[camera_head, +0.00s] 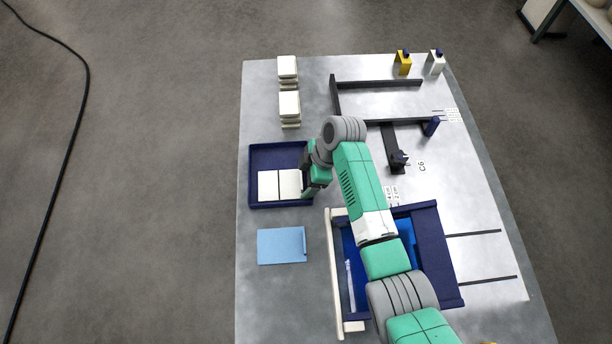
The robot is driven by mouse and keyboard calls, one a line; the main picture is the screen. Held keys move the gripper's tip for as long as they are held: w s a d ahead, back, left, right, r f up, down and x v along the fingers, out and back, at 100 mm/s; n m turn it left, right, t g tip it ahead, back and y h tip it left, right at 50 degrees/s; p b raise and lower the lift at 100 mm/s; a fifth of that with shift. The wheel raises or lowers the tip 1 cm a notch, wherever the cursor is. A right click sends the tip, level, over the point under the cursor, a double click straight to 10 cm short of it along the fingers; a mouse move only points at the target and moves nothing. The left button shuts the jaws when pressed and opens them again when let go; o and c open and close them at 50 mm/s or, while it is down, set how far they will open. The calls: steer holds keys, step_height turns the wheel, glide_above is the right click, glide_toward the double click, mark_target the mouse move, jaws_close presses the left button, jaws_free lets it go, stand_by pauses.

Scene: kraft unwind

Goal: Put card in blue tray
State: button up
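A dark blue tray (276,157) lies at the left side of the table. Two cream-white cards lie side by side in its front part, a left card (267,186) and a right card (289,184). My gripper (306,194) is low at the tray's right edge, beside the right card. My wrist hides part of that edge and the fingertips, so I cannot tell whether the gripper is open or touches the card.
A light blue pad (281,246) lies in front of the tray. A dark blue drawer box (433,250) with a cream front bar (334,275) stands under my arm. White stacks (289,104), dark rails (375,84), and yellow (403,63) and white (435,63) bottles are behind.

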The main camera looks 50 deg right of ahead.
steer(key=p+v, duration=0.5)
steer(key=v, duration=0.7)
steer(key=shift+r, duration=0.15)
steer(key=w+a+r+m+t+h, duration=0.1)
steer(key=w+a+r+t+h, duration=0.15)
steer(key=w+a+r, duration=0.45)
steer(key=w+a+r+m+t+h, duration=0.1)
steer(key=w+a+r+t+h, duration=0.2)
steer(key=w+r, duration=0.7)
steer(key=a+r+m+t, duration=0.1)
steer(key=a+r+t, duration=0.2)
steer(key=a+r, duration=0.45)
steer(key=a+r+m+t, duration=0.1)
steer(key=a+r+t, duration=0.35)
steer(key=r, duration=0.55)
steer(key=s+a+r+m+t+y, duration=0.1)
steer(key=s+a+r+m+t, duration=0.1)
steer(key=s+a+r+t, duration=0.2)
steer(key=s+a+r+m+t+y, duration=0.1)
steer(key=s+a+r+t, duration=0.3)
steer(key=s+a+r, duration=0.7)
step_height(320, 180, up, 7)
steer(key=shift+a+f+m+t, duration=0.2)
steer(key=shift+m+t, duration=0.1)
steer(key=shift+m, duration=0.4)
